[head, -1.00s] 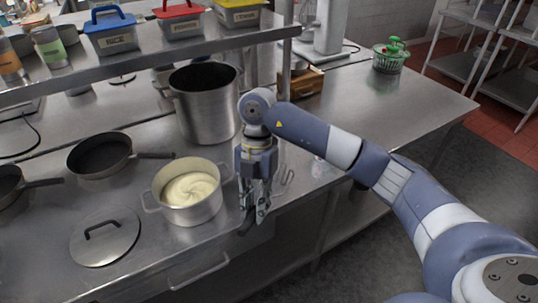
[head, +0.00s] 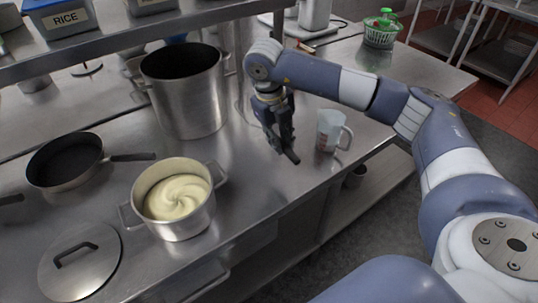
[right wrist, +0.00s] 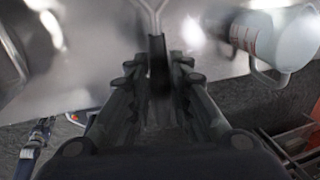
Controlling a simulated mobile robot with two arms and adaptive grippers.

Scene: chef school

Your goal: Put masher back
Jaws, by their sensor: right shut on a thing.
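My right gripper (head: 281,140) hangs over the steel counter, between the large stockpot and the measuring cup. In the right wrist view its fingers (right wrist: 158,75) are shut on the masher (right wrist: 157,48), whose dark handle stands between them. The masher's forked metal wire runs away at the top of that view; its far end is out of frame. In the head view the masher is mostly hidden by the gripper, and I cannot tell whether it touches the counter. A steel pot (head: 180,231) of pale mash stands left of the gripper. My left gripper is not in view.
A clear measuring cup (head: 330,130) stands close right of the gripper. The tall stockpot (head: 188,103) is behind left. A frying pan (head: 65,163) and a lid (head: 80,262) lie at left. A shelf (head: 120,37) overhangs the back. The right counter has free room.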

